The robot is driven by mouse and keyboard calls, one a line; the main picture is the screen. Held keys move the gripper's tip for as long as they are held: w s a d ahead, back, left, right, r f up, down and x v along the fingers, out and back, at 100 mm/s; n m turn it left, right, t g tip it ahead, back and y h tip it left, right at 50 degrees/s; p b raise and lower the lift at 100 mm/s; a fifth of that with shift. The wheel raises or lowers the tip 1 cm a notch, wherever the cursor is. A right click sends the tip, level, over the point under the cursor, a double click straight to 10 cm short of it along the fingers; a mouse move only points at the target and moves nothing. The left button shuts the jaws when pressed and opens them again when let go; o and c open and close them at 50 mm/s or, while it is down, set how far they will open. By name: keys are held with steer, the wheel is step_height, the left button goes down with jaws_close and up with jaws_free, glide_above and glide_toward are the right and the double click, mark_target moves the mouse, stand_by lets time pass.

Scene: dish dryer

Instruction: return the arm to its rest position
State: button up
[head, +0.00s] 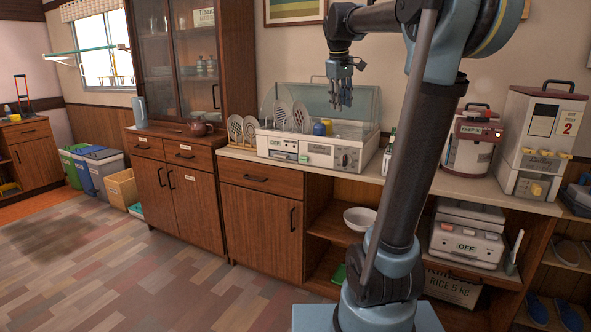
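My gripper (343,88) hangs pointing down at the end of my raised arm, in front of and above the dish dryer. Its fingers look spaced apart, and I see nothing between them. The dish dryer (310,153) stands on the counter with its clear lid raised. Plates (284,112) stand upright at its left side. A yellow item and a blue item (323,128) sit in its middle. My arm's upright link hides part of the counter to the right of the dryer.
A green bottle (389,152) stands right of the dryer. A rice cooker (472,140) and a rice dispenser (541,142) stand farther right. A white bowl (360,218) sits on the shelf below. A glass-door cabinet (182,60) rises at left.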

steer(key=s+d+f+m, duration=0.1)
steer(key=s+f+m, duration=0.2)
steer(key=s+f, duration=1.4)
steer(key=s+d+f+m+g+y, duration=0.1)
steer(key=s+d+f+m, duration=0.1)
steer(key=s+f, duration=1.5)
steer(key=shift+f+m, duration=0.65)
steer(key=shift+m, duration=0.25)
steer(key=shift+w, duration=0.1)
steer(key=shift+w+f, duration=0.2)
steer(key=shift+w, duration=0.25)
